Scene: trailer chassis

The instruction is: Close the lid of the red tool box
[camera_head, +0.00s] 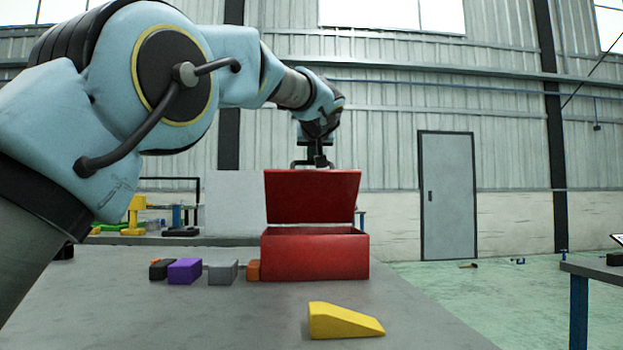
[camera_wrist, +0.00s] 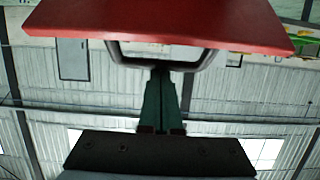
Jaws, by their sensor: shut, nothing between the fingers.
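The red tool box (camera_head: 315,257) stands on the grey table with its lid (camera_head: 313,196) raised and tilted above the open body. The lid also fills the top of the wrist view (camera_wrist: 160,20). A grey U-shaped handle (camera_wrist: 118,52) shows at the lid's edge in the wrist view, and its bar shows above the lid in the head view. My gripper (camera_head: 318,160) is above the lid's upper edge, shut and empty. In the wrist view its fingertips (camera_wrist: 161,72) are at the handle; I cannot tell whether they touch it.
A yellow wedge (camera_head: 342,321) lies in front of the box. Purple (camera_head: 185,271), grey (camera_head: 223,272), black (camera_head: 161,269) and orange (camera_head: 254,270) blocks lie to its left. The front left table surface is clear. Another table (camera_head: 600,270) stands at the far right.

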